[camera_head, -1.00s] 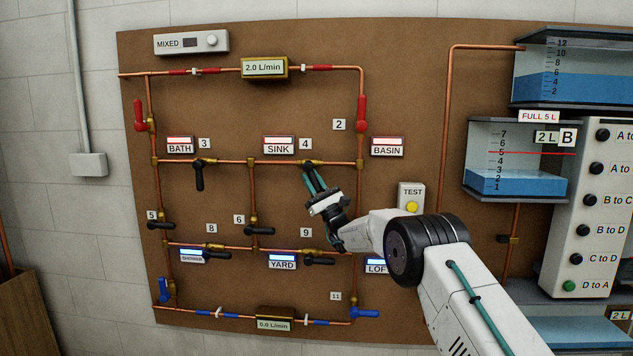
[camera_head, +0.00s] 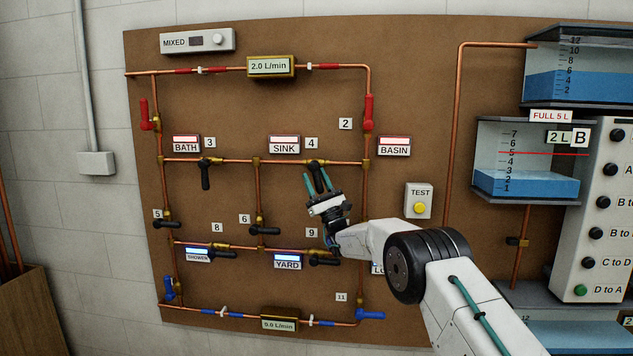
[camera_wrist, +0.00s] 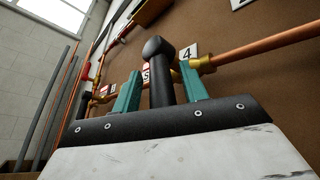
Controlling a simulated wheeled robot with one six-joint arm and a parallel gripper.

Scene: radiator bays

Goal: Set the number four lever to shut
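The number four lever (camera_head: 316,171) is black and sits on the upper copper pipe, just below the "4" tag (camera_head: 311,143). It points down, across the pipe, and my gripper partly hides it. My gripper (camera_head: 320,181) is at the lever from below, with its teal fingers on either side. In the wrist view the black lever (camera_wrist: 161,85) stands between the two fingers of my gripper (camera_wrist: 160,90). The fingers are open, with small gaps visible beside the lever.
The number three lever (camera_head: 206,175) hangs down to the left. A red lever (camera_head: 368,112) is to the upper right. The yard lever (camera_head: 322,261) lies below my wrist. A test button box (camera_head: 419,201) is close to the right of my arm.

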